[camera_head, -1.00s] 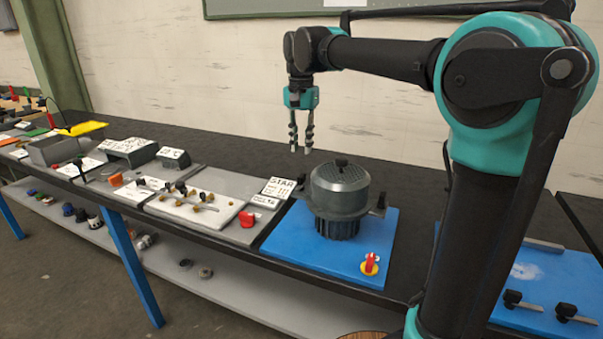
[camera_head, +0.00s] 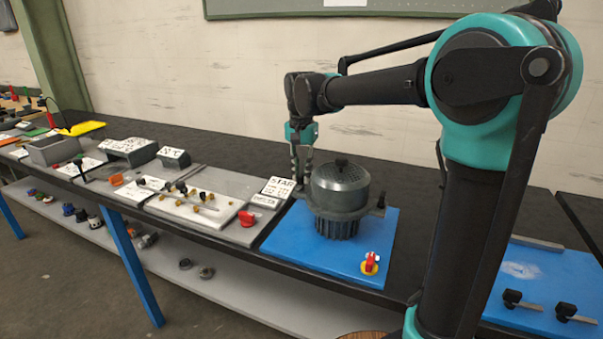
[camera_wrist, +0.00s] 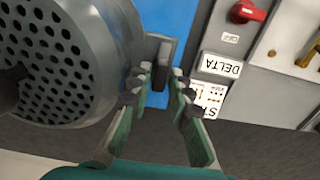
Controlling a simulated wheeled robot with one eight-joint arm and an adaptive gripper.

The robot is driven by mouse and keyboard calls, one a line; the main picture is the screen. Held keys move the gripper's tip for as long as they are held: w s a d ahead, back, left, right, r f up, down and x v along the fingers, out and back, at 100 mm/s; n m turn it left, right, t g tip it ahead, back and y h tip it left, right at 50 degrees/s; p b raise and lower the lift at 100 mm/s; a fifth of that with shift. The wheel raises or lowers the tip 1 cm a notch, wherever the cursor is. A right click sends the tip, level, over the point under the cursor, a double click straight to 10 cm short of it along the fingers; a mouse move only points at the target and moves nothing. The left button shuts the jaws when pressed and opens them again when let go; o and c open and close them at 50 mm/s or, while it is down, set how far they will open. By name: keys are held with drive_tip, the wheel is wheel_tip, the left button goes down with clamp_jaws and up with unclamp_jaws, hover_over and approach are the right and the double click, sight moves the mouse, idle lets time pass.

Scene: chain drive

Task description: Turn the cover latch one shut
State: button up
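The grey perforated cover (camera_head: 340,180) sits on the dark finned motor housing (camera_head: 337,228); it fills the left of the wrist view (camera_wrist: 70,60). A dark bar-shaped cover latch (camera_wrist: 163,60) stands at the cover's side in the wrist view. My gripper (camera_wrist: 161,76) is open, with one fingertip on each side of the latch's near end; I cannot tell whether they touch it. In the head view my gripper (camera_head: 302,180) points down at the cover's left side, hiding that latch. Another dark latch (camera_head: 381,201) shows on the cover's right side.
The motor stands on a blue board (camera_head: 290,246) with a red-and-yellow switch (camera_head: 370,263) at its front right. A STAR sign (camera_head: 278,187), a DELTA sign (camera_head: 263,201) and a red knob (camera_head: 247,218) lie close on the left. The dark bench behind is clear.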

clamp_jaws()
drive_tip(key=shift+n, duration=0.3)
drive_tip(key=n, duration=0.3)
drive_tip(key=shift+a+n, duration=0.1)
drive_tip(key=shift+n, duration=0.2)
drive_tip(key=n, duration=0.4)
drive_tip(key=shift+a+n, duration=0.1)
drive_tip(key=shift+n, duration=0.2)
drive_tip(key=n, duration=0.4)
drive_tip(key=shift+a+n, duration=0.1)
drive_tip(key=shift+n, duration=0.2)
drive_tip(key=shift+s+n, duration=0.15)
drive_tip(key=shift+n, duration=2.05)
drive_tip(key=shift+o, duration=1)
unclamp_jaws()
